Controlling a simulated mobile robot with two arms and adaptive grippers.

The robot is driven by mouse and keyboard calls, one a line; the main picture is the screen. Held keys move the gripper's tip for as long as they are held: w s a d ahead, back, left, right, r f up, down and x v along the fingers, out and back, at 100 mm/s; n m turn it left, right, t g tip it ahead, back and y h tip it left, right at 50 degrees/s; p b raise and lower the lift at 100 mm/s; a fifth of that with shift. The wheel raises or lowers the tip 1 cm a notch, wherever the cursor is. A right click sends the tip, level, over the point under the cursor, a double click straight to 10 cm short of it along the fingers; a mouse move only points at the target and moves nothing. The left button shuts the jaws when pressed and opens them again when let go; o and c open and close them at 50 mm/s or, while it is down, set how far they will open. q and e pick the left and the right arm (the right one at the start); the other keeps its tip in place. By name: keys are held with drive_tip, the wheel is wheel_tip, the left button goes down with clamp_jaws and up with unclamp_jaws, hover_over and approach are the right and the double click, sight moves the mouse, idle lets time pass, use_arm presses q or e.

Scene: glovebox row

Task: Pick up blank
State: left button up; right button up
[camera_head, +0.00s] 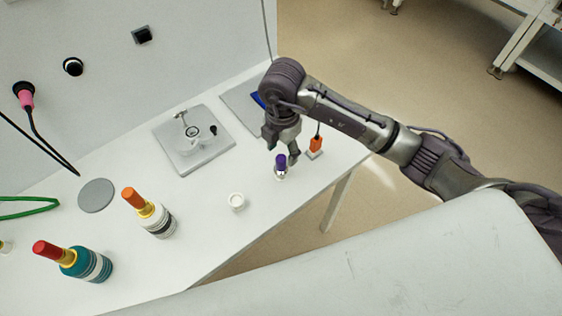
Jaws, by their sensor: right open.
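My right gripper (281,147) hangs from the arm that comes in from the right, with its fingers pointing down and open. Just below its fingertips stands a small white vial with a purple cap (280,163), upright on the white table (215,238). I cannot tell whether the fingers touch the cap. No label shows which thing is the blank. My left gripper is out of view.
An orange piece (316,145) stands right of the gripper. A grey plate with a small fixture (193,153) lies at the back. An orange-topped bottle (147,212), a red-topped teal bottle (73,260) and a grey disc (96,195) are at left. The table's front middle is clear.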

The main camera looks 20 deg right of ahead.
sight(281, 158)
drive_tip(key=f, duration=0.1)
drive_tip(key=f+p, duration=0.1)
drive_tip(key=f, duration=0.1)
drive_tip(key=shift+s+a+f, duration=0.25)
drive_tip(key=shift+f, duration=0.15)
drive_tip(key=shift+f+p, duration=0.3)
drive_tip(key=shift+f, duration=0.2)
clamp_jaws()
